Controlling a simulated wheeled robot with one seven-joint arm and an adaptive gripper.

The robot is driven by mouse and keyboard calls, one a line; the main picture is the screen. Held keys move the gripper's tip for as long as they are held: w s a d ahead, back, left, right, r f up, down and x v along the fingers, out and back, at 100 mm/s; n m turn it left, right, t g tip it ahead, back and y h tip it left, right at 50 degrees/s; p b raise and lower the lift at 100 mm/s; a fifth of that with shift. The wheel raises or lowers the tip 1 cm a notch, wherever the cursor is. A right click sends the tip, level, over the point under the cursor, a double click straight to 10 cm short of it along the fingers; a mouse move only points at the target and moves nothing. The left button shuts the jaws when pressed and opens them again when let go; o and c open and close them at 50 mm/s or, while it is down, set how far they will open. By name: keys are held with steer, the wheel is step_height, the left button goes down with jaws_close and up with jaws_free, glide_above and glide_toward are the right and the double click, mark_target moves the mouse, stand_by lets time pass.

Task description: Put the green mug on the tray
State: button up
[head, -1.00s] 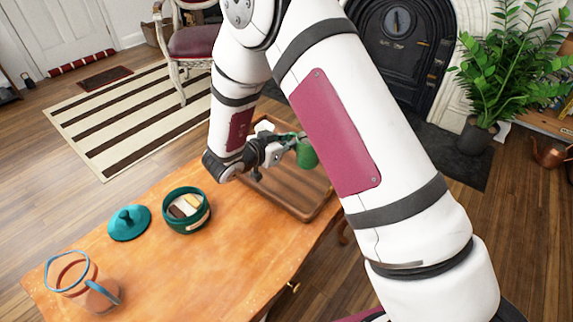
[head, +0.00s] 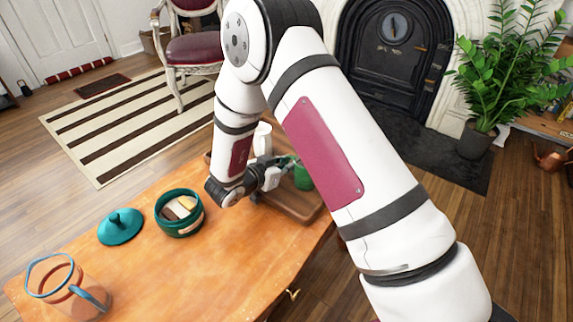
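The green mug (head: 303,178) is partly hidden behind my arm, at the right part of the wooden tray (head: 301,214). It looks upright over the tray. I cannot tell whether its base touches the tray. My gripper (head: 290,164) reaches from the left to the mug's upper left side and appears shut on it. The fingertips are small and partly hidden. The tray lies at the far right end of the orange wooden table, and my arm covers part of it.
A white vessel (head: 262,139) stands behind my gripper. A teal bowl with contents (head: 180,222) and its teal lid (head: 120,227) sit left of the tray. A clear blue-rimmed pitcher (head: 62,290) stands at the table's near left. The front middle of the tabletop (head: 210,265) is clear.

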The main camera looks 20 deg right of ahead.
steer(key=shift+o, duration=1.3)
